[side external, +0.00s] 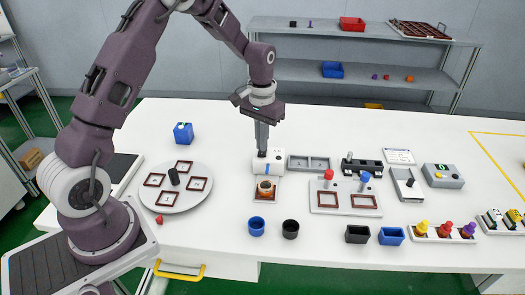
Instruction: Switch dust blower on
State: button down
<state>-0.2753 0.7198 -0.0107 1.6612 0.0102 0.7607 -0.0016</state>
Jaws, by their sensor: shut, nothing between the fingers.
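A small white unit (275,163) stands on the white table under my gripper; I take it for the dust blower, though no label shows. A brown, rounded part (266,188) sits in a red-brown frame right in front of it. My gripper (262,153) points straight down with its fingers shut and empty. The fingertips are at the top of the white unit's left half. I cannot tell whether they touch it. Any switch there is hidden by the fingers or too small to see.
A white turntable (183,202) with square frames is at left, near a blue box (183,133). A grey two-part tray (309,163) and a panel with red and blue levers (345,210) stand close on the right. Blue (256,227) and black (290,229) cups stand in front.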

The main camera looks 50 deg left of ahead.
jog(key=shift+f, duration=0.9)
dwell(0.7)
jog(key=shift+r, duration=3.5)
jog(key=shift+r, duration=0.15)
notch_tip(320, 180, up, 7)
jog(key=t, duration=0.1)
send_over(262, 154)
jog(key=s+d, duration=0.3)
jog(key=s, duration=0.1)
jog(key=s+d+r+m+t, duration=0.2)
jog(key=s+d+r, duration=0.3)
jog(key=s+r, duration=0.4)
jog(key=s+d+f+t, duration=0.1)
jog(key=s, duration=0.6)
jog(key=s+d+m+t, duration=0.1)
jog(key=s+d, duration=0.1)
jog(key=s, duration=0.6)
jog(key=shift+d+f+t, duration=0.25)
jog(key=shift+f+t, duration=0.05)
jog(key=shift+f, duration=0.05)
